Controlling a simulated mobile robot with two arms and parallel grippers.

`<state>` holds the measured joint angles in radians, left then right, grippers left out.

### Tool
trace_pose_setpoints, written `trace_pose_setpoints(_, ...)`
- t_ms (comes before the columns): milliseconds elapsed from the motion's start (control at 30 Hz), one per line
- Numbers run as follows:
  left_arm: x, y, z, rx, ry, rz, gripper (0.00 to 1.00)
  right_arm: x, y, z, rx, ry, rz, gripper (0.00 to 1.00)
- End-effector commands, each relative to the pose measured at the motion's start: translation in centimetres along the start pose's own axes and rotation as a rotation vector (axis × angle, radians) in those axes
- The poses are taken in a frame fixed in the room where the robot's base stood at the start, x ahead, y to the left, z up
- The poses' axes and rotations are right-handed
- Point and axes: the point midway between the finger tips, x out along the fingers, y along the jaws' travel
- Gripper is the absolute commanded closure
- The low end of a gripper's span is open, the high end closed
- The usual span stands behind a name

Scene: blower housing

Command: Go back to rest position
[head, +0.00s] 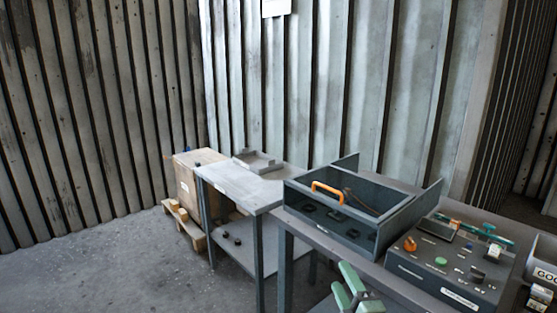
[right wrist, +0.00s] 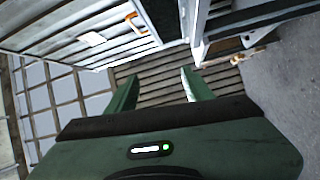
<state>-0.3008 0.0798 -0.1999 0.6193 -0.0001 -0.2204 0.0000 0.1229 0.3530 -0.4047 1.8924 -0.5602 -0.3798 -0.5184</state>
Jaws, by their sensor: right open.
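My right gripper (head: 348,284) shows at the bottom edge of the head view, with green fingers, in front of the dark table. In the right wrist view the two green fingers of my right gripper (right wrist: 160,85) stand apart with nothing between them. My left gripper is not in view.
A dark table (head: 316,234) holds a grey case with a clear top and orange handle (head: 327,190), and a control box (head: 452,262) with buttons. Left of it stand a grey side table (head: 262,190) and a wooden crate (head: 187,187) on a pallet. The floor at left is clear.

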Motion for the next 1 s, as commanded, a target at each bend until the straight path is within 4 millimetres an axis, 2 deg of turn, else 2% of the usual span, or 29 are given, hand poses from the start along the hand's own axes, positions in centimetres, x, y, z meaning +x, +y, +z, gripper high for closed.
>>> trace_pose_setpoints(33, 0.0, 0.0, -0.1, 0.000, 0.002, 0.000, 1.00, -2.6, -2.5, 1.4, 0.158, -0.101, -0.085, 0.49)
trace_pose_setpoints(100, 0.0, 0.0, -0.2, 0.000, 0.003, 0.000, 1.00, -6.4, -5.8, 3.2, 0.368, -0.251, -0.206, 0.49)
trace_pose_setpoints(233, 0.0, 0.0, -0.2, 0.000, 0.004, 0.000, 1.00, -14.2, -11.3, 4.7, 0.678, -0.501, -0.410, 0.49)
trace_pose_setpoints(300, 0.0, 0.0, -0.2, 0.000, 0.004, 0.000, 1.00, -17.9, -13.2, 4.8, 0.793, -0.608, -0.495, 0.49)
trace_pose_setpoints(500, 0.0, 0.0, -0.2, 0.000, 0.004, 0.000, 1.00, -25.8, -16.2, 4.0, 0.994, -0.824, -0.667, 0.49)
trace_pose_setpoints(700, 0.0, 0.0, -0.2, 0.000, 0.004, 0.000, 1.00, -31.8, -17.4, 2.7, 1.113, -0.985, -0.792, 0.49)
trace_pose_setpoints(867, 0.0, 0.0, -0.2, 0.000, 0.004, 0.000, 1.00, -36.1, -17.7, 1.5, 1.184, -1.098, -0.878, 0.49)
trace_pose_setpoints(1000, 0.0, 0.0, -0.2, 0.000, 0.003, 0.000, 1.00, -35.6, -20.7, 2.0, 1.180, -1.113, -0.893, 0.49)
